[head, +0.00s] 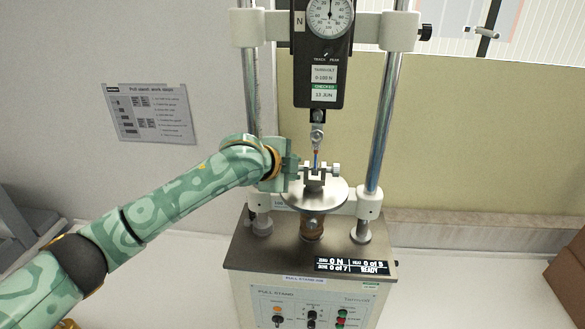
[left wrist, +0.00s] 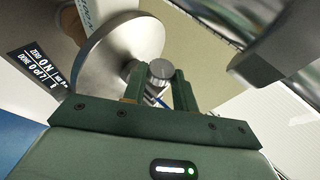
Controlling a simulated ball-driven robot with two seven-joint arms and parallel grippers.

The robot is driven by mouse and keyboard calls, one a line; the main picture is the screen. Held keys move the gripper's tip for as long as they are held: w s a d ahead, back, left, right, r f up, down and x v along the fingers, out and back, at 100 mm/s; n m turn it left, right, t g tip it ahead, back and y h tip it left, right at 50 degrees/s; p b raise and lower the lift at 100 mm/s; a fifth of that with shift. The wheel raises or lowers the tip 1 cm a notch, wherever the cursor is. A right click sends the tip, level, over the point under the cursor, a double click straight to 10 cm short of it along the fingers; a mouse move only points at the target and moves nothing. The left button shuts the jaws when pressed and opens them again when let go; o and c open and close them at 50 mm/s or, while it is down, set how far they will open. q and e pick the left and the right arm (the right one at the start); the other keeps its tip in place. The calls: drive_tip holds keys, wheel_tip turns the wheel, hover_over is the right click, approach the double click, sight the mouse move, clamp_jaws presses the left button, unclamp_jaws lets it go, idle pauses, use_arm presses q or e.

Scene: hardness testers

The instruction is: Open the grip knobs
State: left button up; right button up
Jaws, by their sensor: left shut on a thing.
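The pull stand's small grip (head: 316,173) sits above the round steel plate (head: 325,196), under the hook of the force gauge (head: 322,60). Its right grip knob (head: 334,170) sticks out to the right and is free. My left gripper (head: 294,167) comes in from the left at the grip's left side and hides the knob there in the head view. In the left wrist view a round grey grip knob (left wrist: 160,72) sits between the two green fingers, which are shut on it. My right gripper is not in view.
Two chrome columns (head: 384,110) flank the grip. The control box (head: 310,290) with a black display (head: 352,266) reading "READY" stands below. A paper sheet (head: 152,112) hangs on the left wall. A brown box (head: 570,265) stands at far right.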

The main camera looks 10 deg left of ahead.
use_arm(q)
drive_tip(key=shift+s+f+m+t+b, duration=0.15)
drive_tip(key=shift+f+m+t+b, duration=0.25)
drive_tip(key=shift+t+b, duration=0.8)
drive_tip(key=shift+t+h+b, duration=0.4)
drive_tip(key=shift+t+b, duration=0.25)
drive_tip(key=shift+t, duration=0.05)
drive_tip(key=o, duration=1)
drive_tip(key=v, duration=1.6)
drive_tip(key=shift+s+a, duration=0.1)
drive_tip(key=shift+s, duration=0.1)
